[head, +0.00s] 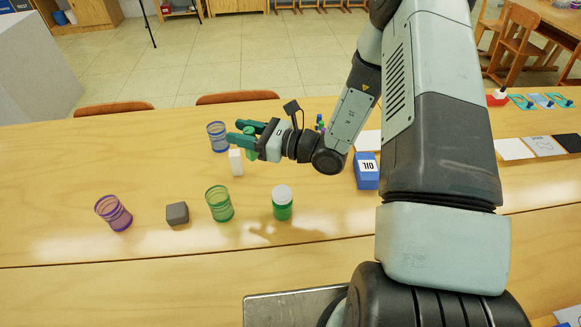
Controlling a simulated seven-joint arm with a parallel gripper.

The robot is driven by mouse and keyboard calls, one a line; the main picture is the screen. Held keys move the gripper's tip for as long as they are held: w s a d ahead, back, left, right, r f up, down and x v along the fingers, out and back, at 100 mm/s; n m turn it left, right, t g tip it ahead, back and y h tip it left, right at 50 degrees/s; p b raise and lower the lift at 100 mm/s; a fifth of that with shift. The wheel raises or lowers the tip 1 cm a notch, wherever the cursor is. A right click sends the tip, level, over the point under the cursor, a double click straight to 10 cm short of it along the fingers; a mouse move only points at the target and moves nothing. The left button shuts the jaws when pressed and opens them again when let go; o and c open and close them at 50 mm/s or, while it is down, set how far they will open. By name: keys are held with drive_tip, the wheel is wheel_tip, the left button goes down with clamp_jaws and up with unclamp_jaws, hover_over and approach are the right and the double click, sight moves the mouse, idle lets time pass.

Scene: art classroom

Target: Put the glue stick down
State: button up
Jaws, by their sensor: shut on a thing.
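My gripper (241,132) reaches left over the table (110,165), its dark green fingers spread around a small bright green piece. I take this piece to be the glue stick (250,147); it is held low over the table, partly hidden by the near finger. A small white upright block (236,163) shows just below the fingertips. I cannot tell whether the green piece touches the table or the white block.
A blue striped cup (218,137) stands close left of the fingers. Nearer are a purple cup (114,213), a grey block (177,213), a green cup (219,204) and a white-lidded green jar (282,204). A blue box (367,171) stands right. The table's far left is clear.

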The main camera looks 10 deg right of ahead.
drive_tip(key=w+d+f+m+t+h, duration=0.3)
drive_tip(key=w+d+m+t+h, duration=0.45)
drive_tip(key=w+d, duration=0.2)
wheel_tip(320, 180, down, 6)
drive_tip(key=d+t+h, duration=0.1)
drive_tip(key=shift+s+d, duration=0.25)
drive_tip(key=shift+s, duration=0.1)
drive_tip(key=shift+f, duration=2.3)
drive_tip(key=shift+f, duration=0.2)
drive_tip(key=o, duration=1.1)
drive_tip(key=shift+c, duration=0.2)
drive_tip(key=shift+r, duration=0.2)
drive_tip(key=v, duration=1.2)
